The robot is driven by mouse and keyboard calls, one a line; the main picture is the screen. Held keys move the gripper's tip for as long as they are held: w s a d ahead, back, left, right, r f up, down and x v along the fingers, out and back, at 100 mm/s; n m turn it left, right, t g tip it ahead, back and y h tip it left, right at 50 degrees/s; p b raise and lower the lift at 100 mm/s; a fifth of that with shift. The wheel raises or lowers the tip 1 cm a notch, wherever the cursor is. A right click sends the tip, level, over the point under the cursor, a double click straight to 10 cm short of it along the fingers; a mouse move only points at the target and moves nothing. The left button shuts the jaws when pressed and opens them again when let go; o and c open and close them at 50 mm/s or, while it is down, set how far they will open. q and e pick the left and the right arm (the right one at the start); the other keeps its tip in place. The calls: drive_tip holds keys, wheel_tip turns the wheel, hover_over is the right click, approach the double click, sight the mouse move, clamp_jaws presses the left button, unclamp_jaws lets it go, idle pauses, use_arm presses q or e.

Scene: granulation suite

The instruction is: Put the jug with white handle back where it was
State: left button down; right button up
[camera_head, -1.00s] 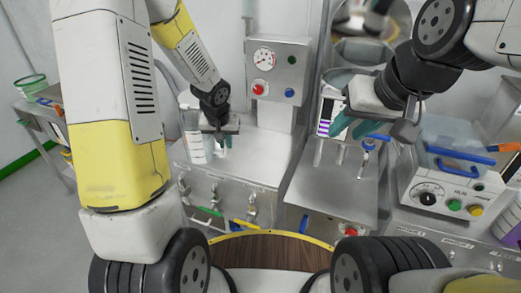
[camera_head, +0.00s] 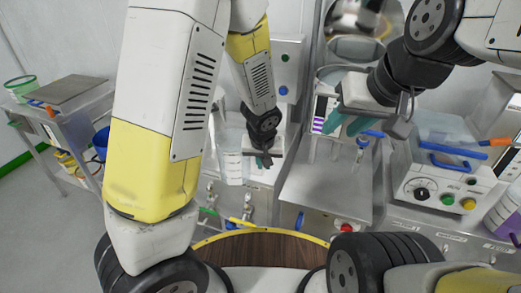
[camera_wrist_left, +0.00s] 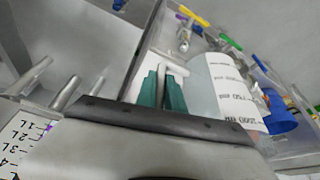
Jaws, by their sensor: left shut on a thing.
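The jug with white handle is a clear, printed jug (camera_head: 231,162) in front of the steel machine. It looks upright and raised. My left gripper (camera_head: 264,160) is at its right side. In the left wrist view, the green fingertips (camera_wrist_left: 161,88) are shut on the white handle (camera_wrist_left: 172,68), and the jug's printed wall (camera_wrist_left: 228,92) is to the right. Its base and what lies under it are hard to make out. My right gripper (camera_head: 346,122) is empty with its teal fingers apart, above the middle steel counter (camera_head: 325,190).
A steel cart (camera_head: 75,100) with a blue container (camera_head: 101,140) stands at the left. Valves with coloured handles (camera_head: 238,222) line the machine front below the jug. A control box (camera_head: 445,185) with blue handles stands at the right. The middle counter's front is clear.

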use_arm(q)
drive_tip(key=s+d, duration=0.3)
drive_tip(key=d, duration=0.1)
drive_tip(key=w+d+f, duration=0.1)
drive_tip(key=w+f, duration=0.1)
drive_tip(key=w, duration=0.5)
drive_tip(key=w+d+f, duration=0.2)
drive_tip(key=w+f, duration=0.1)
drive_tip(key=w, duration=0.5)
drive_tip(key=shift+w+d, duration=0.25)
drive_tip(key=shift+w, duration=0.05)
drive_tip(key=shift+f, duration=0.15)
drive_tip(key=c, duration=1.4)
unclamp_jaws()
drive_tip(key=shift+c, duration=0.2)
